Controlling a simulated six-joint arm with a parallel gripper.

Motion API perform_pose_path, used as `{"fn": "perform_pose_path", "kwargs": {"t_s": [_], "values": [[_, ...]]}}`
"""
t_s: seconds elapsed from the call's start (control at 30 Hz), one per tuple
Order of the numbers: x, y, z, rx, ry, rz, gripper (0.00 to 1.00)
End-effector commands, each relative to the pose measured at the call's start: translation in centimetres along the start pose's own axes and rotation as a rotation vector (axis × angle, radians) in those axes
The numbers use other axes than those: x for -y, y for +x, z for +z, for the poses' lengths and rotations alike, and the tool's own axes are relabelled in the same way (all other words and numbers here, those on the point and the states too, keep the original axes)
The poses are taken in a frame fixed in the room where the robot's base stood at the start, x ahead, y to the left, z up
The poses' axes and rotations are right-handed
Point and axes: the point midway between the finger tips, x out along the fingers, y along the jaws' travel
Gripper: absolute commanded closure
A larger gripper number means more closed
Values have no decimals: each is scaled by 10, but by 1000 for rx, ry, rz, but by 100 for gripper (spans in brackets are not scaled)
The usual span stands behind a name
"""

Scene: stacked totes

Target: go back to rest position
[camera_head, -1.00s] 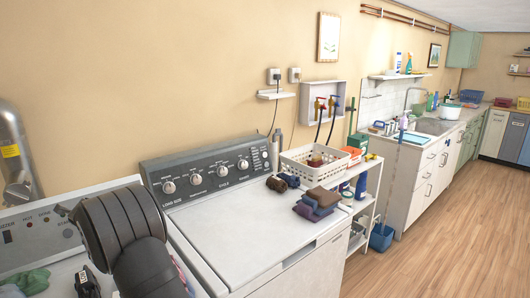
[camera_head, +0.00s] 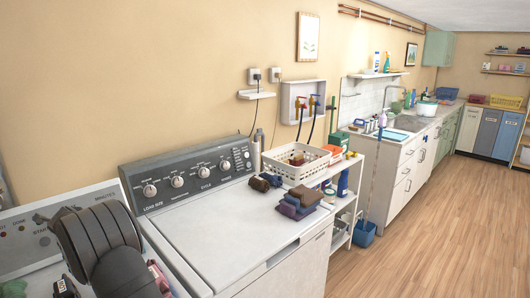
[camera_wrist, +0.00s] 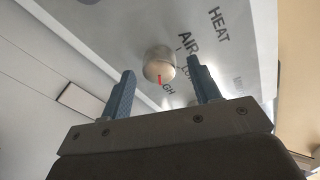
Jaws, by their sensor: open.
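My gripper (camera_wrist: 160,68) shows in the wrist view with its two blue fingers apart and nothing between them. Past the fingertips is a round metal knob (camera_wrist: 158,62) with a red mark, on a light panel (camera_wrist: 235,45) printed with words such as HEAT and AIR. I cannot tell how far the fingers are from the knob. The gripper itself is not clearly visible there.
Right of my arm stands a washer (camera_head: 215,225) with a dark knob panel. On its lid lie folded cloths (camera_head: 298,204) and dark rolled cloths (camera_head: 264,183). A white basket (camera_head: 285,172) stands beyond. The wooden floor (camera_head: 430,220) at right is mostly clear.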

Motion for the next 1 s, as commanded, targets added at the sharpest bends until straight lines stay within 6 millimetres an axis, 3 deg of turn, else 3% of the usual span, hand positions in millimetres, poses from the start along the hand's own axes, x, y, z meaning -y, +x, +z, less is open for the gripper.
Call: {"fn": "perform_pose_path", "kwargs": {"t_s": [1.0], "values": [[1, -145, 0, 1, 0, -2, 43]]}}
